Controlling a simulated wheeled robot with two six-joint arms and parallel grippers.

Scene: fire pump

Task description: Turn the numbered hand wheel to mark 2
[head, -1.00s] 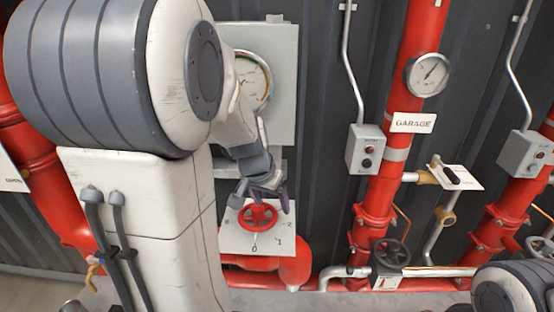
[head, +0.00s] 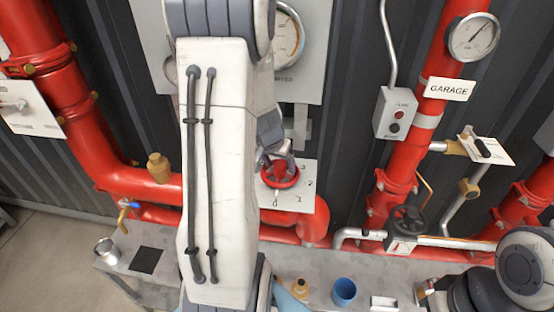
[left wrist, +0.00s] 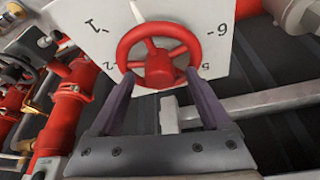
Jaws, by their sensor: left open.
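The red hand wheel (head: 281,176) sits on a white plate (head: 308,201) low on the wall, with numbers around it. In the left wrist view, the wheel (left wrist: 158,55) shows its spokes and hub, with marks 1 and 2 on the left and 5 and 6 on the right. Its white pointer (left wrist: 137,12) points toward the top of that view, on the side of mark 1; mark 0 is not seen there. My left gripper (left wrist: 160,77) is open, its two dark fingers apart at the lower rim. Contact with the rim is unclear.
Red pipes (head: 88,150) run left of and below the plate. A gauge panel (head: 312,60) hangs above it. A grey bench (head: 240,262) below carries a blue cup (head: 344,291) and a metal cup (head: 106,250). A dark valve wheel (head: 406,219) is on the right.

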